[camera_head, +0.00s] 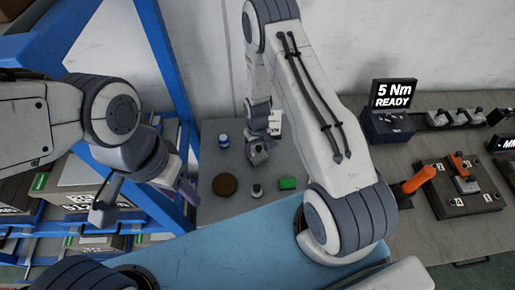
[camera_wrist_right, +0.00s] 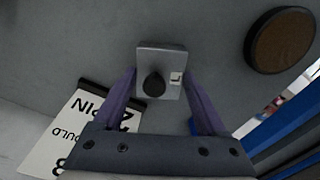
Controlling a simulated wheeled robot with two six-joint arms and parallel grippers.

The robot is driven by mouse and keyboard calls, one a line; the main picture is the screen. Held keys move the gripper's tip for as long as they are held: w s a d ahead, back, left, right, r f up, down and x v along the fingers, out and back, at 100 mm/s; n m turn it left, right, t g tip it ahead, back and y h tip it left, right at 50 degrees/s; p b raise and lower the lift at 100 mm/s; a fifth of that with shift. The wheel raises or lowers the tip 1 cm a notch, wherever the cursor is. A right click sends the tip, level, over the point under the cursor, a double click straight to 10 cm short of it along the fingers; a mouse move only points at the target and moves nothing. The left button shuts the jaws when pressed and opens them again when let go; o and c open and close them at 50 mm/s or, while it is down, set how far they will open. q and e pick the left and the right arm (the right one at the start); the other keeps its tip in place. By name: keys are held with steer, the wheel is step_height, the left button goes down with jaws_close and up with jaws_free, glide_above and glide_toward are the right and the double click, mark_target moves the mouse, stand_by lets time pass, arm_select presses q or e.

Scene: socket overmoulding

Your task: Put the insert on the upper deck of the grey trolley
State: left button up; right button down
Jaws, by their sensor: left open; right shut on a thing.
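In the right wrist view, a small grey block with a dark round knob or hole and a small white label, seemingly the insert (camera_wrist_right: 172,52), sits between the purple fingers of my right gripper (camera_wrist_right: 160,75). The fingers are shut on its two sides. In the head view my right gripper (camera_head: 258,152) points down low over a grey surface (camera_head: 212,208); the block is hard to make out there. I cannot tell whether this surface is the trolley's upper deck or whether the block touches it. My left gripper (camera_head: 146,200) is open and empty at the left, over the blue rack.
A brown disc (camera_head: 225,184), a green block (camera_head: 287,183), a small dark-and-white knob (camera_head: 257,191) and a blue-and-white pot (camera_head: 224,141) stand on the grey surface. A printed card (camera_wrist_right: 85,130) lies near the right gripper. A bench (camera_head: 440,225) with fixtures stands right; a blue rack (camera_head: 172,60) rises left.

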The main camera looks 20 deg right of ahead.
mark_target(257, 148)
jaws_free()
steer(key=shift+f, duration=0.15)
steer(key=shift+r, duration=0.35)
steer(key=s+a+r+n+b, duration=0.1)
steer(key=a+r, duration=0.2)
steer(key=r, duration=0.6)
steer(key=s+a+r+b, duration=0.2)
steer(key=a+r, duration=0.1)
steer(key=r, duration=0.6)
steer(key=s+a+r+n, duration=0.2)
steer(key=s+a+r, duration=0.2)
steer(key=s, duration=0.6)
steer(key=s+a+r+n+y, duration=0.1)
steer(key=s+a+r+n, duration=0.2)
steer(key=s+r, duration=0.6)
steer(key=shift+s+a, duration=0.6)
steer(key=shift+s, duration=0.55)
